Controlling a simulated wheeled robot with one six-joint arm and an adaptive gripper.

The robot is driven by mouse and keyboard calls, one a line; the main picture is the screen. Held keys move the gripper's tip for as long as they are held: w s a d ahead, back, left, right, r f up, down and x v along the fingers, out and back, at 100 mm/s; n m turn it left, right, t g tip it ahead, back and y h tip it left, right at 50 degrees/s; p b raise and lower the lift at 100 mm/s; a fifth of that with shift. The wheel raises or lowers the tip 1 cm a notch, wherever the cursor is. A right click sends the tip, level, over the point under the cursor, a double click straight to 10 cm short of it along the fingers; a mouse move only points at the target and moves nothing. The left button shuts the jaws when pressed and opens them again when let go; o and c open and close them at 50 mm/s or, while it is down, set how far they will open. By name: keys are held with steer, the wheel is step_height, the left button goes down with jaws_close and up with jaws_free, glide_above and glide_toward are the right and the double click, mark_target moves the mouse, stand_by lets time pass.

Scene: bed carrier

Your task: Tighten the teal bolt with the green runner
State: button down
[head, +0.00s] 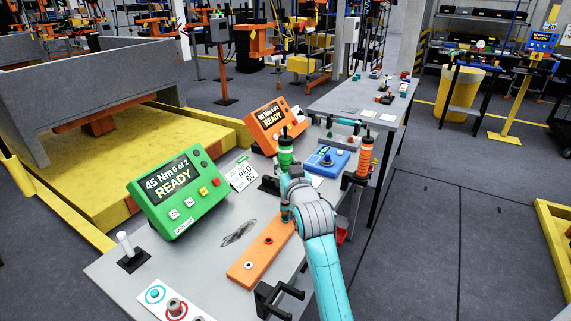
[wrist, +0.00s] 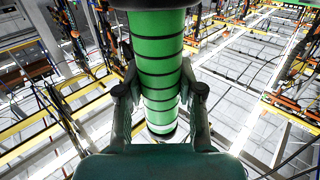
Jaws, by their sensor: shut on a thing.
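The green runner (head: 286,149) stands upright in the head view, a green cylinder with a black top. My gripper (head: 289,178) is shut around its body. In the wrist view the banded green runner (wrist: 158,75) fills the middle between both fingers of my gripper (wrist: 160,95). The runner's lower end is over the far end of an orange bar (head: 258,255) on the grey table. The bar shows a red bolt (head: 268,240) and a pale bolt (head: 248,265). I cannot make out the teal bolt; my gripper and arm cover that end of the bar.
A green controller (head: 178,190) reads "45 Nm 0 of 2 READY". An orange controller (head: 273,125) stands behind it. An orange runner (head: 364,155) stands upright right of my gripper, near a blue box (head: 325,160). A black bracket (head: 275,298) sits at the table's front edge.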

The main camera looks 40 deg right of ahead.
mark_target(287, 155)
steer(key=shift+f, duration=1.85)
stand_by(2.6)
steer(key=shift+r, duration=0.15)
steer(key=shift+r, duration=3.6)
